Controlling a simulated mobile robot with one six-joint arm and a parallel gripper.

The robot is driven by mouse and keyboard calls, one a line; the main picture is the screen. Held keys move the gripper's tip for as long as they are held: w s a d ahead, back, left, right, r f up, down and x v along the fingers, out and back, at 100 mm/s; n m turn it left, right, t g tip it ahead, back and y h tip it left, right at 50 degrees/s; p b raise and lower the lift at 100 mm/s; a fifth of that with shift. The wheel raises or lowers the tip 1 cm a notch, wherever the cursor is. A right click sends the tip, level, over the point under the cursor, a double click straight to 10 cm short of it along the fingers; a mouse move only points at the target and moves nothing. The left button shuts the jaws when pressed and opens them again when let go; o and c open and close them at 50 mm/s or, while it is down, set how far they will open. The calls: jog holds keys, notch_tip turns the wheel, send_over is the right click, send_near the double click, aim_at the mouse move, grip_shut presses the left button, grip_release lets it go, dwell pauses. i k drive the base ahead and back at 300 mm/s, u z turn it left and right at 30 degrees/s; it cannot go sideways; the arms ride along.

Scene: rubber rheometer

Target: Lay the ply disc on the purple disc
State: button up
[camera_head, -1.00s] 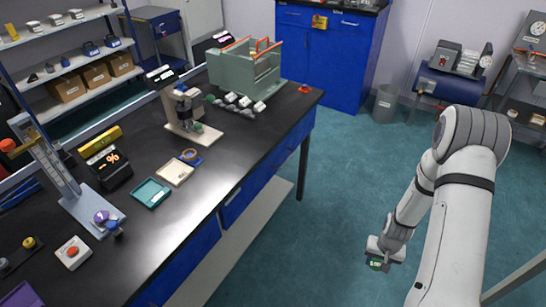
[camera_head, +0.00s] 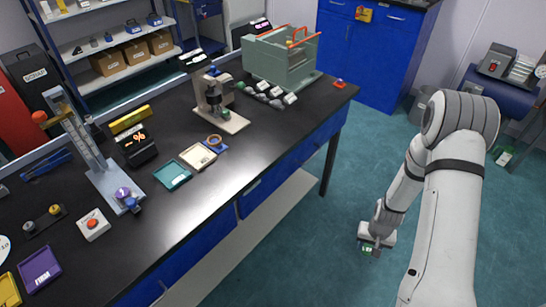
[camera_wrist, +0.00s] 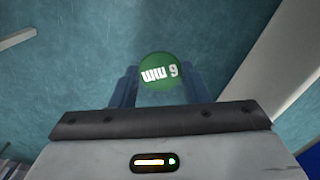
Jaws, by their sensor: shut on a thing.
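A green disc (camera_wrist: 160,71) with white lettering, apparently the ply disc, is held between the two fingers of my gripper (camera_wrist: 160,84) in the wrist view. In the head view my gripper (camera_head: 370,245) hangs low over the teal floor, right of the bench, with a bit of green showing at its tip. The purple disc (camera_head: 122,192) sits on the base of the upright gauge stand (camera_head: 97,158) at the left of the bench. My gripper is well away from it.
Around the stand on the black bench (camera_head: 200,210) are a red-button box (camera_head: 93,224), a percent display (camera_head: 137,146), a teal tray (camera_head: 172,176) and a cream tray (camera_head: 198,156). A purple tray (camera_head: 40,268) lies front left. Floor between bench and arm is clear.

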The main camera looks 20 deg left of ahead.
aim_at(122, 192)
jog(key=z, duration=0.3)
jog(key=i, duration=0.15)
jog(key=u, duration=2.4)
jog(key=k, duration=0.45)
jog(key=z, duration=5.45)
jog(key=k, duration=0.45)
jog(key=u, duration=5.7)
